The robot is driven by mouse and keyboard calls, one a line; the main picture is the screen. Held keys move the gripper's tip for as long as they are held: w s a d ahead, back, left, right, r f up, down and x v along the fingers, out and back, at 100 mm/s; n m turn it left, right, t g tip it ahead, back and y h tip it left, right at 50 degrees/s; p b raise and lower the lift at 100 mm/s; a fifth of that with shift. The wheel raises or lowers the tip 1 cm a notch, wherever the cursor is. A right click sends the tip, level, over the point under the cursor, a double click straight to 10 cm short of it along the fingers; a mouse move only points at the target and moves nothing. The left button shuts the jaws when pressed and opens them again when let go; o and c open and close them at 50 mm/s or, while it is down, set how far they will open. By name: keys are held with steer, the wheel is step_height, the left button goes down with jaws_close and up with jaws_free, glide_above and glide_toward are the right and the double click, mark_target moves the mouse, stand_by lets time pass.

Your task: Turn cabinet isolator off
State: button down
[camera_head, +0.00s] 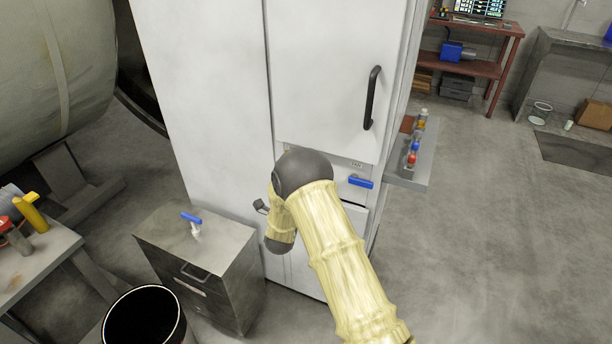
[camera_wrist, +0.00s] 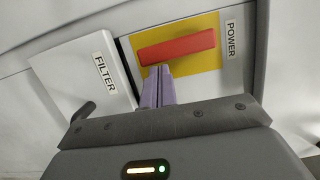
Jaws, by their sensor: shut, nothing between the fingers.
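In the wrist view a red bar handle (camera_wrist: 177,47) sits on a yellow plate (camera_wrist: 208,62) beside a label reading POWER. The bar lies nearly across the picture, slightly tilted up to the right. My gripper (camera_wrist: 160,70) has its two purple fingers together, with nothing between them. The tips are at the lower edge of the red bar, left of its middle; I cannot tell whether they touch it. In the head view the tall white cabinet (camera_head: 200,90) is visible, but my arm hides the red handle and my fingers.
A FILTER panel (camera_wrist: 75,68) with a dark handle (camera_wrist: 83,111) adjoins the plate. The cabinet has a black door handle (camera_head: 372,98) and a blue lever (camera_head: 360,182). A side shelf (camera_head: 424,165) holds small bottles. A metal drawer unit (camera_head: 190,240) stands left. Floor at right is clear.

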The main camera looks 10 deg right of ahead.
steer(key=shift+s, duration=0.15)
steer(key=b+v, duration=0.1)
steer(key=v, duration=1.6)
steer(key=shift+a, duration=0.2)
steer(key=shift+d, duration=0.1)
